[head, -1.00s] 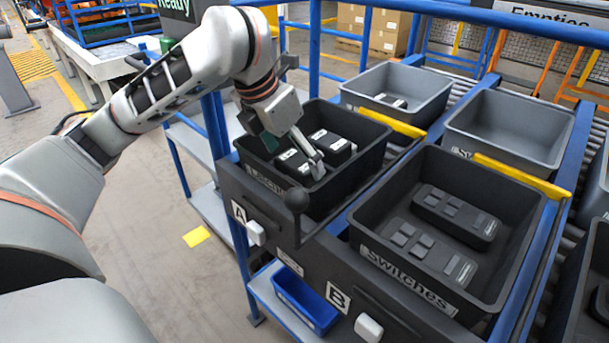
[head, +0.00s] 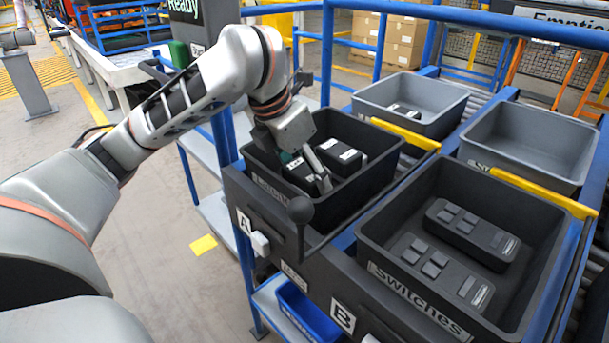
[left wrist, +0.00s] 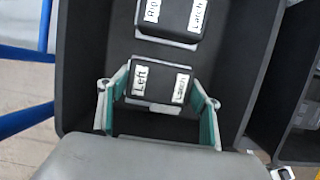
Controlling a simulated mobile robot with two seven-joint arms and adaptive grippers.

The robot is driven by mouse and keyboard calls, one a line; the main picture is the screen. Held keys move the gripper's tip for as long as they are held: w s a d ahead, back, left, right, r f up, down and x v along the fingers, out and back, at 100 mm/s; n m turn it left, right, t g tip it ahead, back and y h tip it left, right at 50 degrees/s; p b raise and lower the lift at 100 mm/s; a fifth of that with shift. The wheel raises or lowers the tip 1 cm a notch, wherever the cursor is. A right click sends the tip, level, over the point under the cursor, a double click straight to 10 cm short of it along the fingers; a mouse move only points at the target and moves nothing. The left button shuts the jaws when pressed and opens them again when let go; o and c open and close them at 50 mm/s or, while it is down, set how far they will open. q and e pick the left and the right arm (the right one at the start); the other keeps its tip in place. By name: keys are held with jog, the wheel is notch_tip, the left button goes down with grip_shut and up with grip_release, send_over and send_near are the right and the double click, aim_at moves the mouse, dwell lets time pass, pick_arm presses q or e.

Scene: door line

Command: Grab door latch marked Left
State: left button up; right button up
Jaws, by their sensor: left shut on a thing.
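The door latch marked Left (left wrist: 158,84) is a black block with white labels, lying in the dark bin (head: 372,187). It also shows in the head view (head: 297,172), partly covered by my gripper. My left gripper (head: 313,172) reaches down into the bin. In the left wrist view my left gripper (left wrist: 158,110) has its green-padded fingers on both sides of the Left latch, shut on it. The latch sits low in the bin. A second latch, marked Right (left wrist: 172,15), lies just beyond it and is untouched. My right gripper is not in view.
A dark Switches bin (head: 415,305) with two switch units stands to the right. Grey bins (head: 440,98) stand behind, with yellow bars (head: 405,134) along the edges. Blue posts stand left of the latch bin.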

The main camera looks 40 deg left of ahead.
pick_arm(q)
jog(key=shift+r+p, duration=0.35)
jog(key=shift+r, duration=0.25)
notch_tip(320, 180, up, 3)
jog(key=shift+f+p, duration=0.1)
jog(key=shift+p, duration=0.6)
notch_tip(320, 180, up, 6)
jog(key=p, duration=0.3)
jog(key=shift+f, duration=0.15)
notch_tip(320, 180, up, 9)
jog(key=p, duration=0.5)
send_over(304, 169)
jog(key=shift+d+r+p, duration=0.1)
jog(key=shift+r+p, duration=0.25)
jog(key=shift+r, duration=0.35)
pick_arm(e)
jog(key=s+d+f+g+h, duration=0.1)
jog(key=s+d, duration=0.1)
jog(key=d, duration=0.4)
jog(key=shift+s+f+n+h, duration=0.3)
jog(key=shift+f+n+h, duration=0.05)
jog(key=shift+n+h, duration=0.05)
